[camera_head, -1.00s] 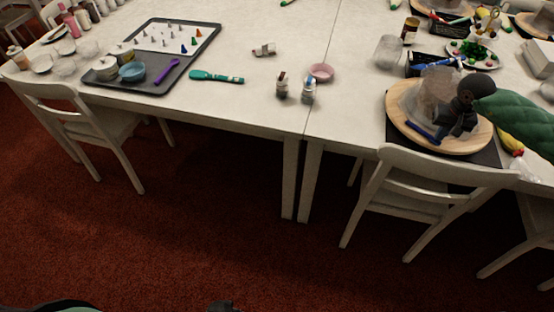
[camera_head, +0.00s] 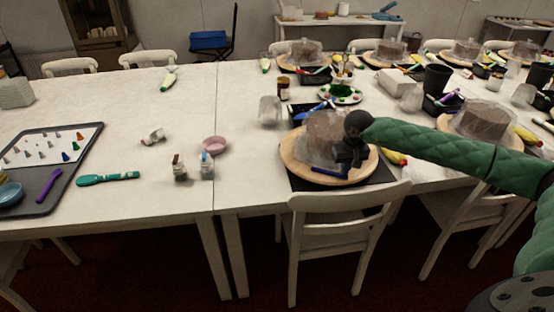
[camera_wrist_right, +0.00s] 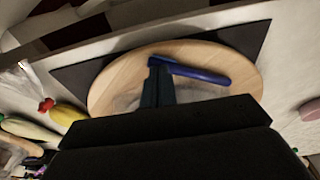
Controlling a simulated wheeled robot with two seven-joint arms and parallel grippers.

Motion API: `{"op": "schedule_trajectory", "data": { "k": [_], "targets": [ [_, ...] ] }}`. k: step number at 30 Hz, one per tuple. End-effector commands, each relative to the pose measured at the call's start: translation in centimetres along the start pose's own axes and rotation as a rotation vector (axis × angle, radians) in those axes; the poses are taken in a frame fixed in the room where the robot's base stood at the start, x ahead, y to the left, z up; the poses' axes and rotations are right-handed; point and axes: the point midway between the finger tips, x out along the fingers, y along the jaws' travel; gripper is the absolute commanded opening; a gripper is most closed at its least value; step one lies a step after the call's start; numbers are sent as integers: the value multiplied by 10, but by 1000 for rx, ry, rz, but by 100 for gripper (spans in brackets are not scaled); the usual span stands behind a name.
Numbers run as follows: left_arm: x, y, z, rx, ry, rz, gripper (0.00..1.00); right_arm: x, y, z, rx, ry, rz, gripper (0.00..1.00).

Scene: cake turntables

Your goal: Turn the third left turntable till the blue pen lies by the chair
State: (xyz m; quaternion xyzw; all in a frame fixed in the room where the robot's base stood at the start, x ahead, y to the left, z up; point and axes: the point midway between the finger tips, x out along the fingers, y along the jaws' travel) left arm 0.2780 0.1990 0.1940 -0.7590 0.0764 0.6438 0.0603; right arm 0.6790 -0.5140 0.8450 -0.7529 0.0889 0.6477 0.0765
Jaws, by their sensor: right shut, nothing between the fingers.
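The wooden turntable (camera_head: 295,151) nearest the front edge stands on a dark mat and bears a wrapped grey-brown cake (camera_head: 322,135). The blue pen (camera_head: 328,172) lies on its front rim, on the side by the white chair (camera_head: 346,232). In the right wrist view the pen (camera_wrist_right: 205,75) lies on the turntable (camera_wrist_right: 112,90), with one end at my fingertips. My right gripper (camera_head: 352,158) is shut and empty, low over the turntable beside the cake and close to the pen's right end. Whether it touches the pen I cannot tell. My left gripper is out of view.
Another turntable (camera_head: 446,124) with a cake stands to the right. A black tray (camera_head: 300,116) is behind. The table's front middle is clear.

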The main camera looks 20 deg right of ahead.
Motion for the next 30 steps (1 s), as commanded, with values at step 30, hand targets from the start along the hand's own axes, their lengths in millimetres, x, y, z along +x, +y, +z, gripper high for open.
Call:
{"op": "schedule_trajectory", "data": {
  "k": [30],
  "targets": [
    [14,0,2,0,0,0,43,-4,46,-6,0,0,0,0]
  ]
}}
